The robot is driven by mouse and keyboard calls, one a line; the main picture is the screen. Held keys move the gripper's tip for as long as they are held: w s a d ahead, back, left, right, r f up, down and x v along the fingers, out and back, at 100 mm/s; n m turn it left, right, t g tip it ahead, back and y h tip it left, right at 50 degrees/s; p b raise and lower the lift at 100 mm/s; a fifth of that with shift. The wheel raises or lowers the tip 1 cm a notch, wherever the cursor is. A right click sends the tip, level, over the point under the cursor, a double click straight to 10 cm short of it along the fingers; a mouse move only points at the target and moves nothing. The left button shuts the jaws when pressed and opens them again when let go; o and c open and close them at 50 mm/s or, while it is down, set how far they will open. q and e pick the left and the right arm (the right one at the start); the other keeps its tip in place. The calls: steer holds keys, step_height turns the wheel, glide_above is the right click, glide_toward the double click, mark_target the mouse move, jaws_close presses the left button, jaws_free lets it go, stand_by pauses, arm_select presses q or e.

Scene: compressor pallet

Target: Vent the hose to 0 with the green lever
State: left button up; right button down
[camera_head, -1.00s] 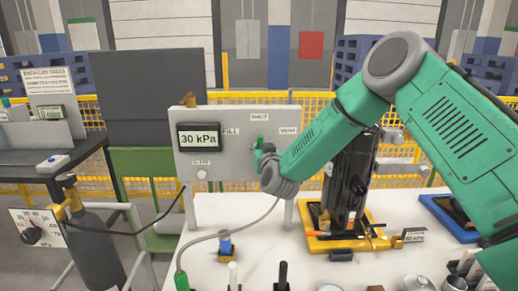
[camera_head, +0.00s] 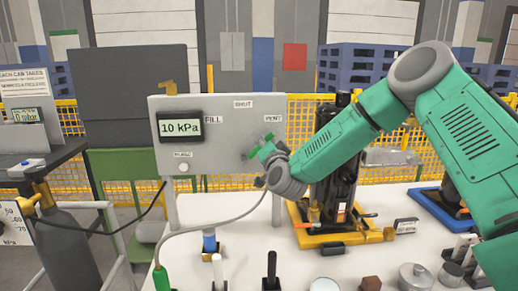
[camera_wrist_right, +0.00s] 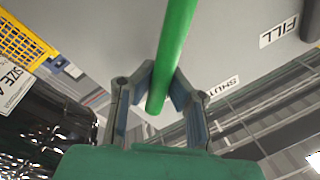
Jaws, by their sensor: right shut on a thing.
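The grey panel (camera_head: 222,155) stands upright with a display (camera_head: 180,129) that reads 10 kPa. FILL, SHUT and VENT labels are on its face. The green lever (camera_wrist_right: 176,50) runs between the fingers of my right gripper (camera_wrist_right: 160,92) in the right wrist view, and the gripper is shut on it. In the head view my right gripper (camera_head: 262,157) is at the panel's right side, just below the VENT label (camera_head: 273,118), and hides much of the lever. The grey hose (camera_head: 215,224) curves below the panel to a green end piece (camera_head: 161,279). My left gripper is not in view.
A black cylinder on a yellow base (camera_head: 345,239) stands right of the panel, close to my right arm. A gas bottle (camera_head: 64,250) is at the left. Metal weights (camera_head: 415,277) and small upright handles (camera_head: 271,270) are along the front of the white table.

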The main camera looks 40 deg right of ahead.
steer(key=shift+s+d+f+m+b, duration=0.25)
steer(key=shift+d+f+m+b, duration=0.1)
steer(key=shift+f+m+b, duration=0.3)
steer(key=shift+r, duration=0.1)
steer(key=c, duration=1.5)
jaws_free()
steer(key=shift+d, duration=0.1)
steer(key=v, duration=1.2)
steer(key=shift+w, duration=0.15)
steer(key=shift+f, duration=0.25)
